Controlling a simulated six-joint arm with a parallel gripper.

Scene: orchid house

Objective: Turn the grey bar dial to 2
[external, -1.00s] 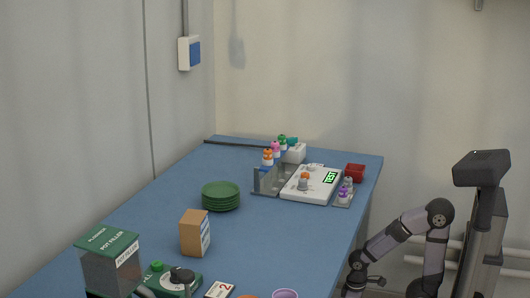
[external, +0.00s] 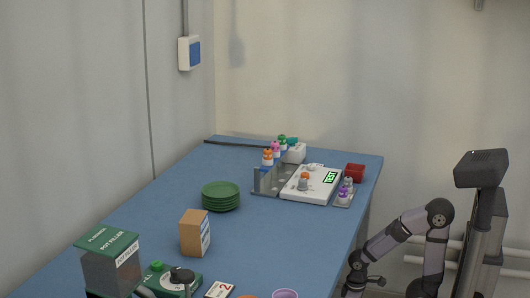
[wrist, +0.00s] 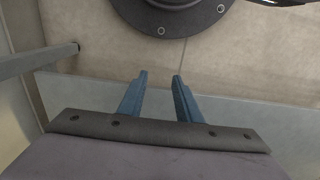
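A green box (external: 158,284) with a green knob and a round dark dial (external: 182,275) on top sits at the near edge of the table, partly cut off by the frame. I cannot make out a grey bar or the dial's setting. A small white card or plate marked 2 (external: 219,290) lies just right of it. My gripper (external: 378,281) hangs low beyond the table's right edge, well away from the dial. In the wrist view my gripper (wrist: 160,77) shows two blue fingers apart with nothing between them. No dial shows there.
The blue table (external: 270,240) holds an orange-brown carton (external: 194,234), stacked green plates (external: 221,197), a pot filler box (external: 110,265) and a purple cup (external: 285,294). A white device with a green display (external: 311,190), several small bottles and a red box (external: 355,173) stand farther back. The table's middle is clear.

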